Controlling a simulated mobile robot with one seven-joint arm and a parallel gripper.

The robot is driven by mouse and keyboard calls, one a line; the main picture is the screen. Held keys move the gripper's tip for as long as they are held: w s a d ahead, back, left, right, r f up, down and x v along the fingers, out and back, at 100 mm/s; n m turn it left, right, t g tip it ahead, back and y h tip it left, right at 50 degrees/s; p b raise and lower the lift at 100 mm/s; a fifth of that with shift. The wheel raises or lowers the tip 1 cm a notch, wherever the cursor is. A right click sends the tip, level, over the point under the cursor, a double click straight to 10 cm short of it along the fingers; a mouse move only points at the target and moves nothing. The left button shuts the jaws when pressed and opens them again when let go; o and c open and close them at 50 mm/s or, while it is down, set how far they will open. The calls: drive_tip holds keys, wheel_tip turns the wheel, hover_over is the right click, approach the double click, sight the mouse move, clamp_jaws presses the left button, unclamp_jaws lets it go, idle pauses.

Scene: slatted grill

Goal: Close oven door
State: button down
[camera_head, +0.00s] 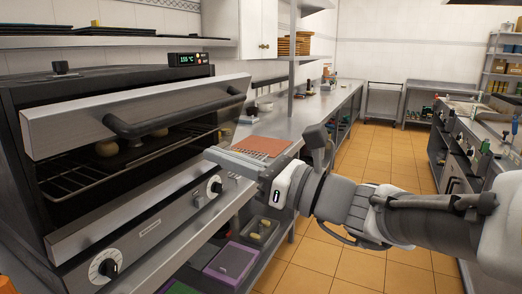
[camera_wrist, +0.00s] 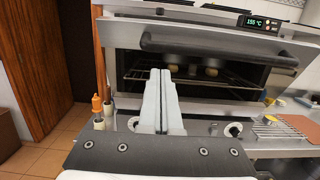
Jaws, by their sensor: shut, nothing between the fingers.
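The oven door (camera_head: 130,117) is a steel panel with a dark bar handle (camera_head: 180,112). It is tilted up, partly open, with the lit cavity and a wire rack (camera_head: 90,178) showing below it. Round pale items sit inside on a dark tray. In the wrist view the door (camera_wrist: 205,38) spans the top, with its handle (camera_wrist: 215,47) across it. My gripper (camera_head: 215,153) is shut and empty, in front of the oven's right side, below the handle. In the wrist view its fingers (camera_wrist: 160,75) are together, pointing toward the opening, apart from the door as far as I can tell.
The control panel with knobs (camera_head: 108,268) runs below the opening. A slatted grill (camera_wrist: 277,132) and an orange-brown board (camera_head: 262,146) lie on the steel counter at the right. Bins (camera_head: 231,262) stand on the shelf below. The tiled aisle (camera_head: 340,265) is clear.

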approach(120, 94)
wheel_tip(120, 94, down, 5)
drive_tip(key=shift+s+d+r, duration=0.1)
drive_tip(key=shift+s, duration=0.05)
